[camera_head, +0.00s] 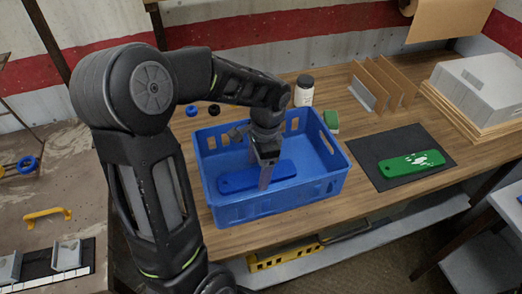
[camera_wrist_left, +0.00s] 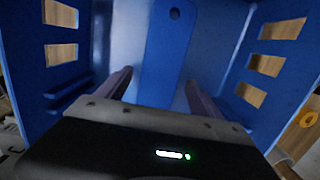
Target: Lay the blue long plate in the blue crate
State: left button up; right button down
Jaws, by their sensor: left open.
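The blue crate (camera_head: 290,205) stands on the wooden bench; its wall with cut-out slots also shows in the left wrist view (camera_wrist_left: 225,90). The blue long plate (camera_head: 235,180) lies flat inside the crate, with the hole at its end toward the left in the head view. In the left wrist view the plate (camera_wrist_left: 168,50) runs between the fingers with clear gaps on both sides. My left gripper (camera_head: 265,180) is open and reaches down into the crate over the plate. Part of the plate is hidden behind the gripper. My right gripper is not in view.
A green plate (camera_head: 411,163) lies on a dark mat (camera_head: 380,178) right of the crate. Behind stand a white bottle (camera_head: 304,93), a green block (camera_head: 331,120) and a wooden rack (camera_head: 385,85). A grey box (camera_head: 482,85) sits back right. A yellow handle (camera_head: 47,215) lies left.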

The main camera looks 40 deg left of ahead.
pick_arm(q)
notch_tip(320, 180, up, 11)
jog(key=w, duration=0.1)
jog(key=shift+d+r, duration=0.15)
jog(key=shift+d, duration=0.25)
dwell(0.7)
